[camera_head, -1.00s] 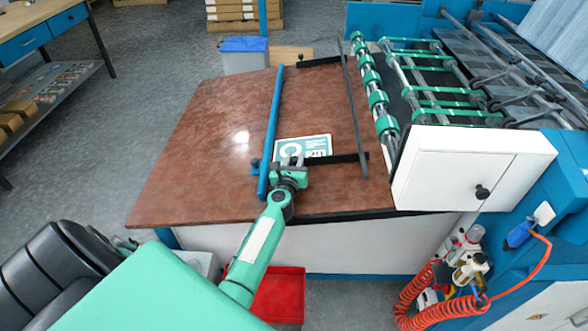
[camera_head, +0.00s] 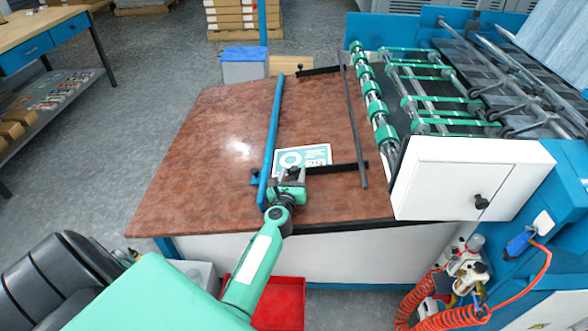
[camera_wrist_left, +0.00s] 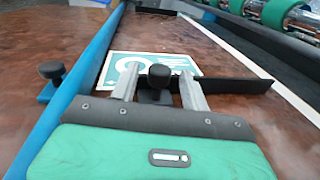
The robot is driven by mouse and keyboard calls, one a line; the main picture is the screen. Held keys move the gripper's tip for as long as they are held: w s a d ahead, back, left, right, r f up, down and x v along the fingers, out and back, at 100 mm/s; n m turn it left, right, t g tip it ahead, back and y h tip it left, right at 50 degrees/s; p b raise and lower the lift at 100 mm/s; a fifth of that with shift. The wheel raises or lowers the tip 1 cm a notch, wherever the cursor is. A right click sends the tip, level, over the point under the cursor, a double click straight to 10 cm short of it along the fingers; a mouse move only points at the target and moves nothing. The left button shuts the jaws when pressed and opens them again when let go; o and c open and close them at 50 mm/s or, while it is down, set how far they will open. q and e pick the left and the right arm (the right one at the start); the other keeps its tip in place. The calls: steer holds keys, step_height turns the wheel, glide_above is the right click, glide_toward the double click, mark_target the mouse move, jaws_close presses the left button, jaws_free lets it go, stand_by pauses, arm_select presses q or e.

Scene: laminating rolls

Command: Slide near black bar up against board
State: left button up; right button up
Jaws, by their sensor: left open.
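The near black bar (camera_head: 338,168) lies across the brown table, from near the blue rail toward the thin dark rod on the right. It also shows in the left wrist view (camera_wrist_left: 238,86), with a round black knob (camera_wrist_left: 159,75) on top. The white and green board (camera_head: 303,156) lies flat just beyond the bar and also shows in the wrist view (camera_wrist_left: 128,66). The gripper hides part of their meeting edge, so I cannot tell if they touch everywhere. My left gripper (camera_head: 292,174) is open, its fingers on either side of the knob. My right gripper is out of view.
The blue rail (camera_head: 272,130) runs along the board's left side, with a knob (camera_wrist_left: 52,72) beside it. A far black bar (camera_head: 318,71) lies at the back. Green rollers (camera_head: 374,100) and a white housing (camera_head: 450,180) stand right. The table's left half is clear.

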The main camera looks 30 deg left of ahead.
arm_select(q)
steer(key=v, duration=0.9)
steer(key=shift+s+d, duration=0.15)
steer(key=shift+s, duration=0.25)
steer(key=shift+s+d, duration=0.25)
steer(key=shift+s, duration=0.35)
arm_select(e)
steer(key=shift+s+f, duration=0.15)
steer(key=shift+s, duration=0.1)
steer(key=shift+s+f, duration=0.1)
